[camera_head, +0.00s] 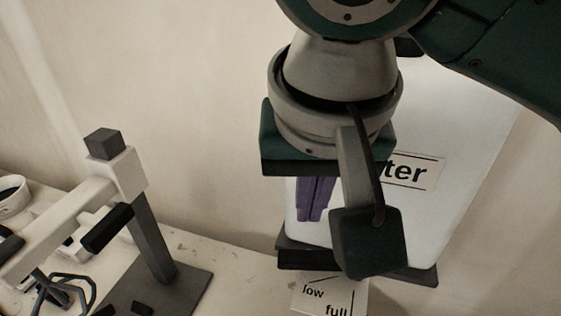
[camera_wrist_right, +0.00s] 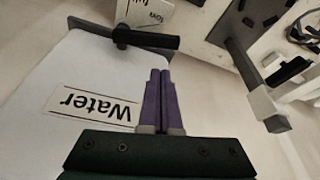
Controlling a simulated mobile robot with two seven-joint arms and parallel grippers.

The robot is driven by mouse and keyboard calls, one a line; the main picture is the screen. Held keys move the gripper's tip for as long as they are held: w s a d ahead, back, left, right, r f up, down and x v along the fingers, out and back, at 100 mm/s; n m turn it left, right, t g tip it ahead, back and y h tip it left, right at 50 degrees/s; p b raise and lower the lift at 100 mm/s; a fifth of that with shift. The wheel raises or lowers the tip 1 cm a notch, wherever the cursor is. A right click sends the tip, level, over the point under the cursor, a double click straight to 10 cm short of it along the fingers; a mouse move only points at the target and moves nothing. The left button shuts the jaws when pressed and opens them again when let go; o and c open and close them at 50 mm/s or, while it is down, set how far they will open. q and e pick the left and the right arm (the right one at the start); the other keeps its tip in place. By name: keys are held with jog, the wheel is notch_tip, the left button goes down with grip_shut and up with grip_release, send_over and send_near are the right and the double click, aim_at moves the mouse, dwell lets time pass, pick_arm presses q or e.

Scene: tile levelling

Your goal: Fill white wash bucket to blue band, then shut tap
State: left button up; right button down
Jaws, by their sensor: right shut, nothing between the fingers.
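A white water container (camera_head: 465,140) stands against the wall at the right of the head view; its "Water" label (camera_wrist_right: 95,107) reads fully in the wrist view. My right gripper (camera_head: 316,215) points down in front of it, with its purple fingers (camera_wrist_right: 159,72) shut together and empty. A dark bar with a rounded end (camera_wrist_right: 148,40) lies past the fingertips near the container's edge; I cannot tell whether it is the tap handle. A white card marked "low" and "full" (camera_head: 313,302) is below my gripper. I cannot make out the wash bucket or its blue band. My left gripper is out of view.
A grey post (camera_head: 152,240) on a flat base carries a white arm with a black grip (camera_head: 107,229) at the left. A white round-rimmed vessel (camera_head: 14,193) is at the far left edge. Some bare bench shows between the post and the card.

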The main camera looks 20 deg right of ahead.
aim_at(324, 260)
jog(key=shift+w+f, duration=0.15)
jog(key=shift+f, duration=0.2)
jog(key=x, duration=0.9)
jog(key=shift+d, duration=0.15)
